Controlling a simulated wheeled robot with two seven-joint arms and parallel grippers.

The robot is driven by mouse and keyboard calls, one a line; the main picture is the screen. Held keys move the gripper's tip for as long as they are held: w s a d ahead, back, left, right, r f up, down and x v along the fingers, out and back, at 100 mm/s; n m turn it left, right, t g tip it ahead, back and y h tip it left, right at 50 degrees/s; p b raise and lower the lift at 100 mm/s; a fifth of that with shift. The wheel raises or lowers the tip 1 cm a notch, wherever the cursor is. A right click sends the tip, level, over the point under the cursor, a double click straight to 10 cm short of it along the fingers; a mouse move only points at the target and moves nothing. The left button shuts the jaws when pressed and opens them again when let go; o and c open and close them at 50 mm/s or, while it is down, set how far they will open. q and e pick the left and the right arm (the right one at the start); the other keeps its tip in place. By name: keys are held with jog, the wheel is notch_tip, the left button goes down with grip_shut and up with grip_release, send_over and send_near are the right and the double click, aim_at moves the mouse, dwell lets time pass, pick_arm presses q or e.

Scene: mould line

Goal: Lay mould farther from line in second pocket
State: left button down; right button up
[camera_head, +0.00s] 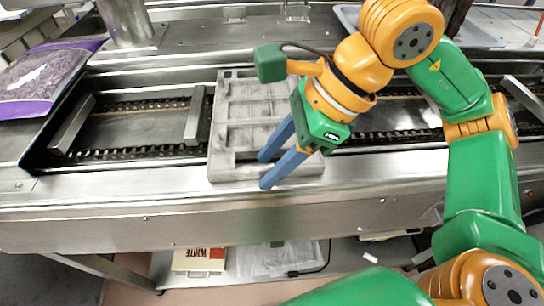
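A grey rectangular mould (240,113) with several shallow compartments lies across the conveyor line, just right of a metal crossbar (197,115). Its near end reaches over the line's front rim; whether it rests there or hangs slightly above, I cannot tell. My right gripper (265,171) points down and left at the mould's near end. One blue finger is inside the near wall and the other is in front of it, with the wall between them. It looks shut on that wall. The pocket (135,122) left of the crossbar is empty. My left gripper is out of view.
A purple-edged bag (45,78) lies at the left end of the line. Another crossbar (72,124) stands in the channel there, and one (524,98) at far right. The front ledge (110,190) is clear. A box marked WHITE (199,261) sits on the shelf below.

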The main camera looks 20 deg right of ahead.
jog(key=v, duration=0.7)
jog(key=shift+s, duration=0.1)
dwell(0.7)
